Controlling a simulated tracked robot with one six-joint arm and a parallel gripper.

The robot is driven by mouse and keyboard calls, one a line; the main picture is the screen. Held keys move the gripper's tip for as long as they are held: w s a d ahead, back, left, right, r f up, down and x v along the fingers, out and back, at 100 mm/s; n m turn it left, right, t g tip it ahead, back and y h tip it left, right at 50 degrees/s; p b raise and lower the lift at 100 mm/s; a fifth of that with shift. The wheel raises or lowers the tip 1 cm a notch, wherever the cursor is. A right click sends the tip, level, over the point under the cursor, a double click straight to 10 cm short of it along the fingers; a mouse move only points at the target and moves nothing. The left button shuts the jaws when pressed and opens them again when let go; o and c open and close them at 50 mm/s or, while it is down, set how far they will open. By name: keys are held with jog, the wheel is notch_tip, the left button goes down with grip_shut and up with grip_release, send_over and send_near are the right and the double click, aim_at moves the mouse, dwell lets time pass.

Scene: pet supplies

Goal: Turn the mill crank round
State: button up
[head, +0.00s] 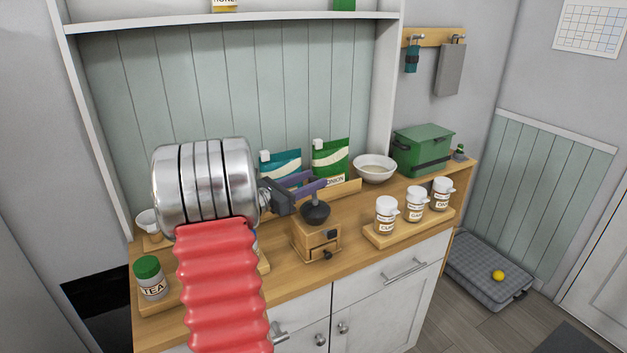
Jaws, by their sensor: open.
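The mill (304,238) is a small wooden box with a drawer and a dark round top, standing on the wooden counter right of my arm. I cannot make out its crank; my gripper covers the area just above and behind the dark top. My gripper (314,184), with purple-grey fingers, is open. It appears just above the mill's top in the picture; whether it touches anything I cannot tell.
Right of the mill, several labelled jars (414,211) stand on a wooden tray (383,238). Behind are a teal bag (281,163), a green bag (330,161), a white bowl (375,167) and a green box (422,149). A tea jar (150,279) stands at left.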

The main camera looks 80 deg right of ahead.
jog(key=shift+s+d, duration=0.45)
jog(key=shift+d, duration=0.05)
jog(key=shift+c, duration=0.5)
grip_shut()
